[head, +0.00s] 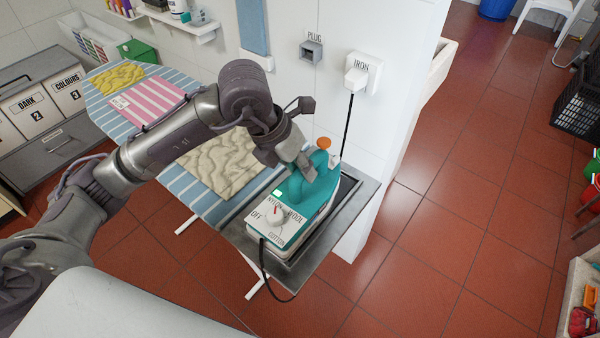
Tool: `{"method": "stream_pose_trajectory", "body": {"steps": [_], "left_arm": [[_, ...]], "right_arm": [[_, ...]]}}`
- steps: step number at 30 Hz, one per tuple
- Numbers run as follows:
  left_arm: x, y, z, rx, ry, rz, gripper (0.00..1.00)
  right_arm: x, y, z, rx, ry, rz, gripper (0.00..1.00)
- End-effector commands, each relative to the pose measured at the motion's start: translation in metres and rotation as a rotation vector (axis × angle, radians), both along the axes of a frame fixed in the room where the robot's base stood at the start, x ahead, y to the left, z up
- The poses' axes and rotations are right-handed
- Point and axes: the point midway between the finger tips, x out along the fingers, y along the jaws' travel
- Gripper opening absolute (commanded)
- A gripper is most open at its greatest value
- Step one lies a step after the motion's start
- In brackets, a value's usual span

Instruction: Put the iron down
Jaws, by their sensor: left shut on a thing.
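The iron (318,198) is teal and white, with a dial marked OFF, NYLON, WOOL and COTTON. It is at the metal rest (228,232) on the near right end of the ironing board. Whether its sole touches the rest cannot be told from this angle. My left gripper (306,172) is shut on the iron at its teal handle, and the fingertips are partly hidden. A dark cord hangs from the iron's near end. My right gripper is not in view.
The striped ironing board (185,208) holds a pink striped cloth (150,104), a yellow cloth (118,76) and a crumpled beige cloth (222,160). A white wall with an IRON socket (361,75) stands just behind.

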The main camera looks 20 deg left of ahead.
Motion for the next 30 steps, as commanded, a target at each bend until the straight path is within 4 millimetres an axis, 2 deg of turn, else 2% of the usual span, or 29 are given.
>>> {"method": "stream_pose_trajectory", "body": {"steps": [3, 9, 14, 24, 30], "left_arm": [[0.022, 0.004, -0.008, -0.004, -0.001, 0.002, 0.00], [0.044, 0.008, -0.022, -0.004, -0.004, 0.000, 0.00], [0.048, 0.009, -0.028, -0.004, -0.005, -0.001, 0.00], [0.048, 0.009, -0.064, -0.005, -0.005, -0.003, 0.00], [0.049, 0.009, -0.066, -0.004, -0.008, -0.003, 0.00]], "right_arm": [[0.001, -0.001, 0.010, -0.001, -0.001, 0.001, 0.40], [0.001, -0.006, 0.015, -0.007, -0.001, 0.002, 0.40], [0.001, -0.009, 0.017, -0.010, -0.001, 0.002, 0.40], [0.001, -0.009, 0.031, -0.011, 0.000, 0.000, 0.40], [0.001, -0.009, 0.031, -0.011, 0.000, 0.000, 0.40]]}}
